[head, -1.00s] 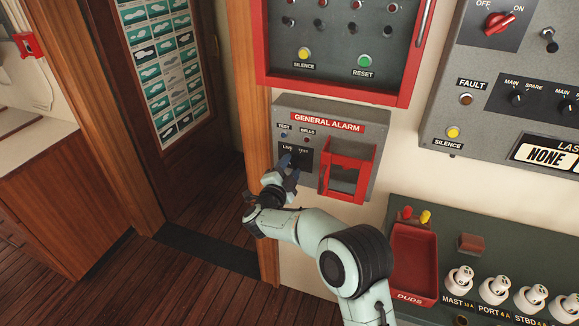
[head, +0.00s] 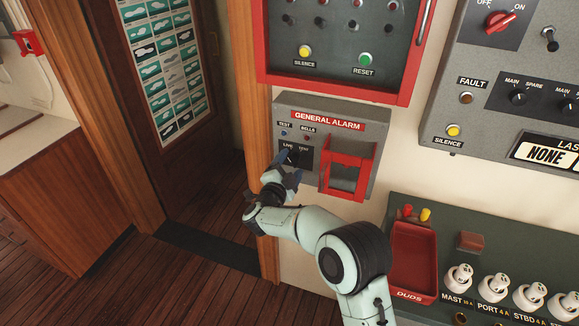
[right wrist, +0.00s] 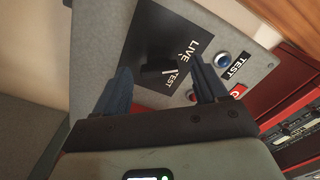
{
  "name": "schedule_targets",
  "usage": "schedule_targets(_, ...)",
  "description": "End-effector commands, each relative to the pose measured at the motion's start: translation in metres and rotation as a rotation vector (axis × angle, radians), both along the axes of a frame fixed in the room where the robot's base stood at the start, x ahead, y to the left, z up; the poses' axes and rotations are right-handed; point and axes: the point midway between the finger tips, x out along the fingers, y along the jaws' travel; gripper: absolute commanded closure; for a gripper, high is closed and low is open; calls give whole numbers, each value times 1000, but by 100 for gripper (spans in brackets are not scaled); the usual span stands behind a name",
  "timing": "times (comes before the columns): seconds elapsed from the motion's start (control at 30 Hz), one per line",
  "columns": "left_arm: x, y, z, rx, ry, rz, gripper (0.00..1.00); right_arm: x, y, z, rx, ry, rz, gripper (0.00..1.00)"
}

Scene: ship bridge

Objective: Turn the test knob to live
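The test knob (right wrist: 158,71) is a dark handle on a black plate marked LIVE and TEST, in the right wrist view. Which mark it points at is hard to tell. In the head view the plate (head: 305,158) is at the lower left of the grey GENERAL ALARM box (head: 362,110), and my gripper partly hides it. My right gripper (head: 284,172) is just in front of the plate. Its two dark fingers (right wrist: 163,85) are apart, either side of the knob in the picture, with no clear contact. My left gripper is not in view.
A red guard frame (head: 346,160) juts out right of the plate. A red-framed panel (head: 330,88) is above. A wooden door post (head: 260,200) stands close on the left.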

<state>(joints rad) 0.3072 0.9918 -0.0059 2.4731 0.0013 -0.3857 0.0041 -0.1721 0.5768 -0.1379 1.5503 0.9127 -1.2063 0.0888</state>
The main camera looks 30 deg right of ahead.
Motion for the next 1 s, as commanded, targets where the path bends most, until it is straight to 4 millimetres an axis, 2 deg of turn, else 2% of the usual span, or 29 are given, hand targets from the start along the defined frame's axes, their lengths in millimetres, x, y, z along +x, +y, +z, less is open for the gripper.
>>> schedule_targets(0.17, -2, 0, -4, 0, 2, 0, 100, -6, 8, -1, 2, 1, 1, 28)
schedule_targets(0.7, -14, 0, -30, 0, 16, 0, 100, -76, 90, -1, 1, 0, 4, 28)
schedule_targets(1.0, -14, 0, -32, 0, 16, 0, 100, -87, 102, 0, -1, -1, 1, 28)
